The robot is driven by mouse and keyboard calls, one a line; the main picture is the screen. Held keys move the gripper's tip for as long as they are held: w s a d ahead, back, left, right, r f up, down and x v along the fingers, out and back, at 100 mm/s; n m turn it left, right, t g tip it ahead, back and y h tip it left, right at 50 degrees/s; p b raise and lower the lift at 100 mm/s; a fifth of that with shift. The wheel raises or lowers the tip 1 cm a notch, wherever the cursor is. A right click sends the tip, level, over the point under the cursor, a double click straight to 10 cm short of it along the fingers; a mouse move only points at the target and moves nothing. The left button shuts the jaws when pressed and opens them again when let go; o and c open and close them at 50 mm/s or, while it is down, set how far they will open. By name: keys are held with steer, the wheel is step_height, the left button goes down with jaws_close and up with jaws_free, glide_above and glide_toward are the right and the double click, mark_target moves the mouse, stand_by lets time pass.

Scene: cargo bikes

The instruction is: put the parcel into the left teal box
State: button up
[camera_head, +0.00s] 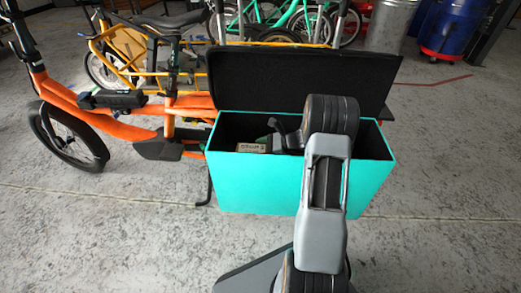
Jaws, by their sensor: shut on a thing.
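A teal box (265,185) with a black inside stands open beside the rear of an orange cargo bike. Its black lid (300,78) is raised at the back. It is the only teal box that I see. The parcel (251,147), small and pale brown with dark print, shows just behind the front rim, within the box opening. My gripper (276,143) reaches over the front wall into the opening and is shut on the parcel. The front wall and my arm hide the parcel's lower part and much of the jaws. I cannot tell whether the parcel touches the floor of the box.
The orange cargo bike (115,127) extends to the left of the box. A yellow-framed bike (130,50) and green bikes (290,18) stand behind. A blue barrel (447,25) and a grey bin (390,18) are at the back right. The concrete floor in front is clear.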

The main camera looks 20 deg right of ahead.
steer(key=o, duration=1.7)
steer(key=shift+f, duration=0.1)
steer(key=p+v, duration=0.4)
steer(key=v, duration=0.8)
steer(key=shift+p, duration=0.35)
steer(key=shift+s, duration=0.1)
